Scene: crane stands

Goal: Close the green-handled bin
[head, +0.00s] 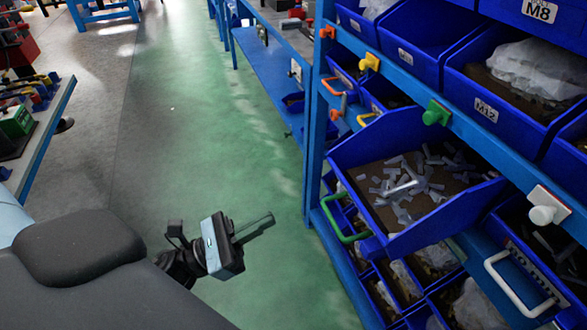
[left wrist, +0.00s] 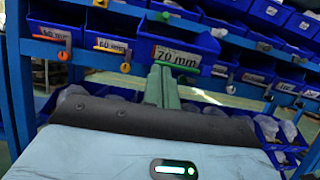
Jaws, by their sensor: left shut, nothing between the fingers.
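The green-handled bin (head: 372,152) is a blue bin at the right of the head view. It sticks out of the rack, tilted open, with many small pale pieces inside. Its green handle (head: 343,228) hangs at its front, on the aisle side. My left gripper (head: 258,228) is shut and empty, in the aisle to the left of the handle and apart from it. In the left wrist view the closed fingers (left wrist: 162,85) overlap a blue bin labelled 70 mm (left wrist: 180,48). My right gripper is not in view.
The blue rack (head: 314,120) holds more bins above and below. A green knob (head: 436,112), a yellow knob (head: 369,62) and a white knob (head: 543,213) stick out from its rail. A workbench (head: 45,130) stands at the left. The green floor (head: 215,130) between is clear.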

